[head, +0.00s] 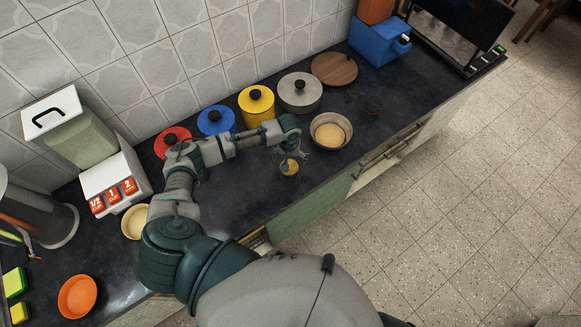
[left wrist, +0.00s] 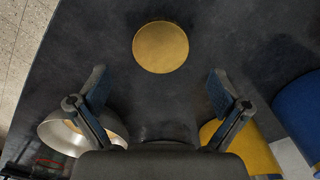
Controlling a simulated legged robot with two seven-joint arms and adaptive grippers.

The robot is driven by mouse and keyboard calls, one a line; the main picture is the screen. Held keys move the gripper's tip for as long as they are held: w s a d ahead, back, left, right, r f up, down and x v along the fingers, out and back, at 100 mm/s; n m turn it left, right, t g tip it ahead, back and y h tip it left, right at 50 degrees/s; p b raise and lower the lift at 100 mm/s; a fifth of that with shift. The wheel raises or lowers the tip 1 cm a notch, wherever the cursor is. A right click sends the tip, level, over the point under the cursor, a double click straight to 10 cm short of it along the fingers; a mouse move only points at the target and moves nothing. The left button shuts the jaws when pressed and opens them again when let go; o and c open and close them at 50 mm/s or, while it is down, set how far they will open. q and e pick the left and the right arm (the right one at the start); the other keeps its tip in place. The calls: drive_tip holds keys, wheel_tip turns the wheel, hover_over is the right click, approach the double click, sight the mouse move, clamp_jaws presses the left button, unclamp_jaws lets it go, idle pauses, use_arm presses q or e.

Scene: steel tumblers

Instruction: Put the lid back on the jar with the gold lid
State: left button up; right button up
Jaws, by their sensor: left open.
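A round gold lid (head: 289,168) lies on the dark counter near its front edge. In the left wrist view the gold lid (left wrist: 160,47) shows as a flat disc ahead of my fingertips, apart from both. My left gripper (head: 291,153) is open and empty, just above and behind the lid in the head view. Its two fingers (left wrist: 159,88) are spread wide in the left wrist view. The jar does not show clearly; a faint dark see-through shape (head: 372,106) stands right of the bowl, but I cannot tell whether it is the jar. My right gripper is out of view.
A steel bowl (head: 331,131) stands right of my gripper. Behind are yellow (head: 257,109), blue (head: 216,123), red (head: 173,138) and grey (head: 300,92) pots, and a wooden board (head: 334,69). An orange bowl (head: 77,296) is at far left.

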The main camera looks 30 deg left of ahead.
sight(290, 167)
use_arm(q)
drive_tip(key=f, duration=0.5)
drive_tip(key=shift+a, duration=0.35)
drive_tip(key=shift+d+f, duration=0.2)
drive_tip(key=shift+d+r, duration=0.1)
drive_tip(key=shift+d, duration=0.15)
drive_tip(key=c, duration=0.7)
drive_tip(key=shift+s+a, duration=0.1)
drive_tip(key=shift+a, duration=0.05)
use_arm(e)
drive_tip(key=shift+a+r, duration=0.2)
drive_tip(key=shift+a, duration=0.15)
